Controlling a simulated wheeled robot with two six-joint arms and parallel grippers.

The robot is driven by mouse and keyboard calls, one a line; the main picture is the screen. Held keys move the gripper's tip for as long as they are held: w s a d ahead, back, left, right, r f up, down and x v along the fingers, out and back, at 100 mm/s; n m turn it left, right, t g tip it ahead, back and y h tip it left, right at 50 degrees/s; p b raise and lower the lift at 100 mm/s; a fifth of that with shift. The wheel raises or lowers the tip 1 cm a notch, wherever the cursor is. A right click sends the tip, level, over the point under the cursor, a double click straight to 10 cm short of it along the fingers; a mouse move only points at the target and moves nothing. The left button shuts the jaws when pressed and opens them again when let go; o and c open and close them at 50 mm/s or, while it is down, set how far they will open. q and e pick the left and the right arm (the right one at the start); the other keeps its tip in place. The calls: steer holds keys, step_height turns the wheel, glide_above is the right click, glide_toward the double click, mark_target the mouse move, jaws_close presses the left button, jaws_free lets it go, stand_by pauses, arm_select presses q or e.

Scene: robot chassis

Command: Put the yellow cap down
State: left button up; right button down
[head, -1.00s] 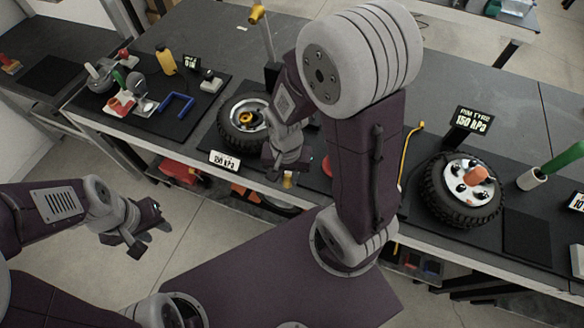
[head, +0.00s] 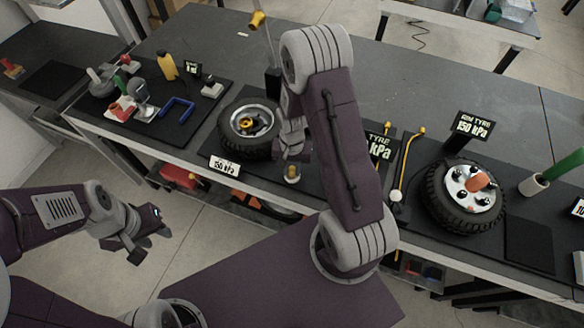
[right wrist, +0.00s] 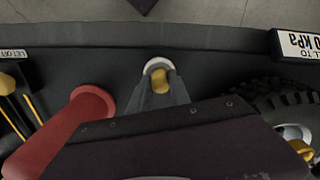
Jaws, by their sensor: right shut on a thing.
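The yellow cap (right wrist: 161,82) is between the fingertips of my right gripper (right wrist: 160,92) in the right wrist view. A pale round ring (right wrist: 156,64) shows just beyond the cap; I cannot tell whether they touch. In the head view the cap (head: 292,171) is small, just below my right gripper (head: 292,152), close over the near part of the bench right of the left tyre. My right gripper is shut on the cap. My left gripper (head: 150,240) is empty, its fingers apart, over the floor in front of the bench.
The left tyre (head: 231,143) with a gold hub piece and a pressure sign (head: 225,165) stand beside the right gripper. A red handle (right wrist: 65,132) lies close on the other side. Another tyre (head: 437,200) is further right. The tool mat (head: 190,125) is at left.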

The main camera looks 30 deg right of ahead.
mark_target(292, 170)
steer(key=shift+s, duration=0.1)
steer(key=shift+f+b, duration=0.3)
steer(key=c, duration=1.2)
jaws_free()
step_height(292, 170, up, 13)
steer(key=p, duration=0.1)
steer(key=s+a+r+n+t, duration=0.1)
steer(key=s+a+r+n, duration=0.1)
steer(key=s+a+n, duration=0.3)
steer(key=s+n, duration=0.1)
steer(key=s, duration=0.2)
steer(key=shift+n, duration=0.3)
